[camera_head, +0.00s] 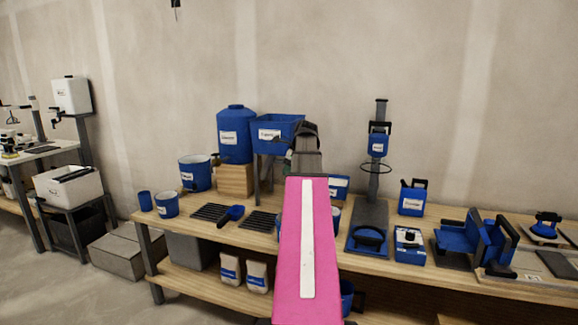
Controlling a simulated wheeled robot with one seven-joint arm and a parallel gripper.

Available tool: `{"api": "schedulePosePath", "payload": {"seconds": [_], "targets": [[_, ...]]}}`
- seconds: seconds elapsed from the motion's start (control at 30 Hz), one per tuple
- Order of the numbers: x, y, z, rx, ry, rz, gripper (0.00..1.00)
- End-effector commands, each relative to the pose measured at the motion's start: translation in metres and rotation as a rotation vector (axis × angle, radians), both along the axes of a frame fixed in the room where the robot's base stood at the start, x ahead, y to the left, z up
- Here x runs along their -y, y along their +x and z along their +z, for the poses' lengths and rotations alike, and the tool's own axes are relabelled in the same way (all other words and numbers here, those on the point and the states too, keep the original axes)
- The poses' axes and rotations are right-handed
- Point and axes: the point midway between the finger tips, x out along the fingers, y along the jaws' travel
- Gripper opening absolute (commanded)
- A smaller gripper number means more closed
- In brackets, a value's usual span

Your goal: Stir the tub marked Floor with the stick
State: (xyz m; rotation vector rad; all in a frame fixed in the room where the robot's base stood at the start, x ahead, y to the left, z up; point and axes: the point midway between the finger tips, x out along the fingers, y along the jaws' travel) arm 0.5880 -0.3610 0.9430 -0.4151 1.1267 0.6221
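A blue tub (190,180) with a white label stands at the left back of the wooden bench. A smaller labelled blue tub (167,208) stands in front of it, near the bench's left end. The label words are too small to read, so I cannot tell which tub is marked Floor. Another labelled blue container (341,182) is partly hidden behind my pink arm. I cannot make out a stirring stick. My gripper (304,140) is at the far end of my arm, in front of the blue hopper; its fingers and anything between them are not clear.
The bench (190,226) also holds a blue tank (235,118), a blue hopper (283,138), a blue scoop (232,214) between dark grates and a tall stand (378,150). Blue jugs and tools fill the right side. White bags (258,278) sit on the shelf below.

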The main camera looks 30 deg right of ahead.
Motion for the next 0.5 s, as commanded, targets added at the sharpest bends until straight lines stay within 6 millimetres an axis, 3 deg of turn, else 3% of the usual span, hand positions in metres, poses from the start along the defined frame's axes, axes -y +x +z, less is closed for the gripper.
{"api": "schedulePosePath", "payload": {"seconds": [0.5], "targets": [[0.0,0.0,-0.045,-0.001,0.001,-0.001,0.0]]}}
